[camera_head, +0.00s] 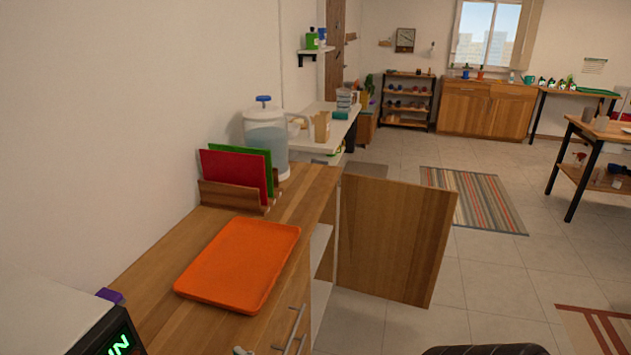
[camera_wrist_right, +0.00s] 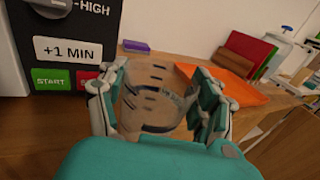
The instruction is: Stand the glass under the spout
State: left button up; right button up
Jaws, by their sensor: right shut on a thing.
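The clear glass (camera_wrist_right: 155,100), with dark markings showing on or through it, is between the fingers of my right gripper (camera_wrist_right: 157,85) in the right wrist view. The gripper is shut on it, in front of a microwave-like appliance. The glass is not visible in the head view. A clear drink dispenser (camera_head: 265,137) with a blue-knobbed lid stands at the far end of the wooden counter by the wall. It also shows at the upper right of the right wrist view (camera_wrist_right: 272,62). I cannot make out its spout. My left gripper is not in view.
An orange tray (camera_head: 238,264) lies on the wooden counter (camera_head: 150,262). Red (camera_head: 235,174) and green boards stand in a wooden rack (camera_head: 229,197) before the dispenser. The appliance (camera_wrist_right: 65,45) occupies the near end. A cabinet door (camera_head: 396,237) stands open into the floor space.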

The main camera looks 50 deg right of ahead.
aim_at(310, 179)
jog(key=l+z, duration=0.1)
jog(key=l, duration=1)
jog(key=i+l, duration=0.1)
jog(key=l, duration=1)
jog(key=i+l+z, duration=0.1)
jog(key=i+l, duration=0.2)
jog(key=i, duration=0.15)
jog(key=i+l, duration=0.3)
jog(key=i, duration=0.2)
jog(key=z, duration=0.05)
